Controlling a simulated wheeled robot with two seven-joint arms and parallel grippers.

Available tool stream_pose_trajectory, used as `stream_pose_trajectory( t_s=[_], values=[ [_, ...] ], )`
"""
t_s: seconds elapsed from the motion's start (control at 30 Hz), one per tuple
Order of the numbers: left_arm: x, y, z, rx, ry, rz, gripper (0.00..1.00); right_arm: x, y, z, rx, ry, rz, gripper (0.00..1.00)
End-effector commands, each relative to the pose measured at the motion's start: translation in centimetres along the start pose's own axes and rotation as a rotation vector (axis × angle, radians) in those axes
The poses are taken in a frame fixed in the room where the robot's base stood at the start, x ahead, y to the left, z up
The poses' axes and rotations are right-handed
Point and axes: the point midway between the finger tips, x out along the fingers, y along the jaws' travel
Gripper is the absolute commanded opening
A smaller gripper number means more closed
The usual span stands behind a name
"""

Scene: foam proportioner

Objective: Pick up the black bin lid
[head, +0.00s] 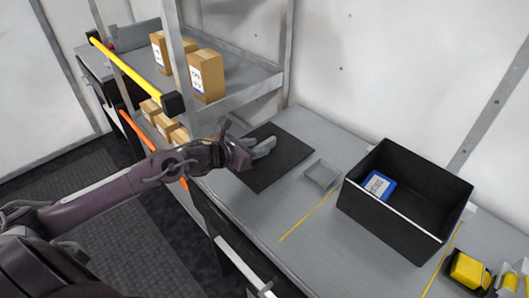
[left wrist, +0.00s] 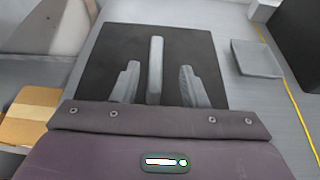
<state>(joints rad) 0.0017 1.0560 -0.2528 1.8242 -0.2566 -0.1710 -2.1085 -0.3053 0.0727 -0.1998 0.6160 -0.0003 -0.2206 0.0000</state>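The black bin lid (head: 280,169) lies flat on the grey bench and also shows in the left wrist view (left wrist: 198,50). A grey bar (left wrist: 155,62), which looks like its handle, stands out along the middle. My left gripper (head: 250,150) is over the lid's left part. In the left wrist view, its two grey fingers (left wrist: 158,84) are apart, one on each side of the bar, with gaps between. How far the fingertips are above the lid is hard to tell. My right gripper is not in view.
A small grey tray (head: 322,174) sits right of the lid. Further right stands an open black bin (head: 415,222) holding a blue box (head: 378,186). A shelf with cardboard boxes (head: 206,75) and a metal post stand left. Yellow items (head: 467,271) lie at lower right.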

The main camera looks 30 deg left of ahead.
Motion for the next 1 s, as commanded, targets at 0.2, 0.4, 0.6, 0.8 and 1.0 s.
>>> stream_pose_trajectory(
  t_s=[0.2, 0.4, 0.6, 0.8, 1.0],
  values=[
    [2.9, 0.6, 0.2, -0.006, -0.004, 0.0, 0.4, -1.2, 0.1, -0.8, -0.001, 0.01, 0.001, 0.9],
    [4.5, 0.5, 0.0, -0.001, -0.001, -0.002, 0.4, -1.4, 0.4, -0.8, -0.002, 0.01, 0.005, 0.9],
    [4.6, 0.5, -0.1, 0.0, 0.0, -0.001, 0.4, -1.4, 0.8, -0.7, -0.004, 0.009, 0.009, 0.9],
    [4.6, 0.5, -0.1, 0.0, 0.0, -0.001, 0.18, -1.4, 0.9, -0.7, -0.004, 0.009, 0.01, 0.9],
    [4.5, 0.5, -0.1, 0.0, 0.0, -0.001, 0.0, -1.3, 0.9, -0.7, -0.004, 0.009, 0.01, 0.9]
  ],
)
